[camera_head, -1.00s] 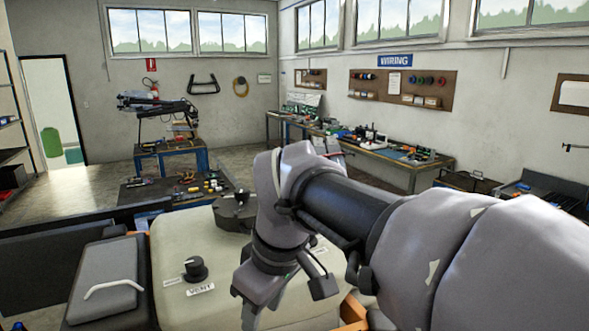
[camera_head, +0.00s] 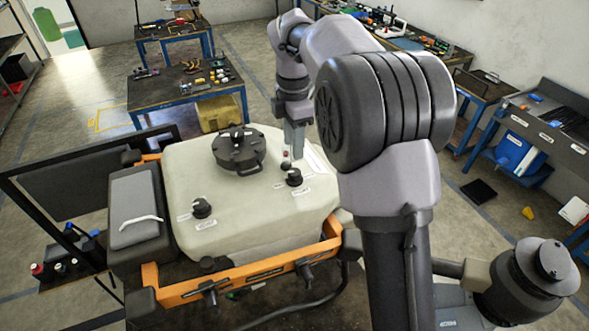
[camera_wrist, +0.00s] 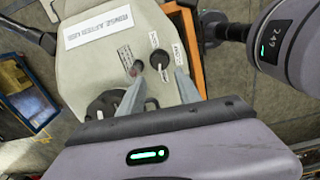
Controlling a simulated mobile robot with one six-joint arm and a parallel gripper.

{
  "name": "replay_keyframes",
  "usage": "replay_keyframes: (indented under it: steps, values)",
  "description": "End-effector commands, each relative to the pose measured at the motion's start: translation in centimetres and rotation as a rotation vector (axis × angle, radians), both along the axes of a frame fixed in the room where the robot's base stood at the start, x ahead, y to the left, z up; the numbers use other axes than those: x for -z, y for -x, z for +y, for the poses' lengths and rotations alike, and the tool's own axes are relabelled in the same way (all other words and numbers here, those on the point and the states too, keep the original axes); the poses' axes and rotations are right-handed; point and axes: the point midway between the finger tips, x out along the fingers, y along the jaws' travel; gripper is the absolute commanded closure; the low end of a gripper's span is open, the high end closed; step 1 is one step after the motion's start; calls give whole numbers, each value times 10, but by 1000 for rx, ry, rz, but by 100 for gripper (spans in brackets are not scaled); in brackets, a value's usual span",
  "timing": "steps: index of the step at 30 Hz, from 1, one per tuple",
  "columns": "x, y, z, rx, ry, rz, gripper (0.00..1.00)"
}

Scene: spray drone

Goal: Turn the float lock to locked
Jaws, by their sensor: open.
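The pale tank (camera_head: 235,225) has a black knob (camera_head: 293,178) near its right edge, with a white label beside it. The same knob (camera_wrist: 160,59) shows in the wrist view, just beyond the fingers. My gripper (camera_wrist: 160,77) is open and points down over the tank. In the head view my gripper (camera_head: 290,152) is just behind the knob; contact is unclear.
A second black knob (camera_head: 202,208) stands at the tank's left front. A large black cap (camera_head: 237,152) sits on top towards the back. An orange frame (camera_head: 250,270) runs along the front. A low table (camera_head: 190,90) with parts stands behind.

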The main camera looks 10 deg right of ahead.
Motion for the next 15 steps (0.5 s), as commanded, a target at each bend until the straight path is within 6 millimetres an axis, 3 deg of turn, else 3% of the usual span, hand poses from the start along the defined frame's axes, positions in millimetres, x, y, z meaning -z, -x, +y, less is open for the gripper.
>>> replay_keyframes:
  steps: [9, 15]
  values:
    - [69, 1, 0, 2, -1, 1, 59]
    - [90, 0, 0, 1, -1, -1, 59]
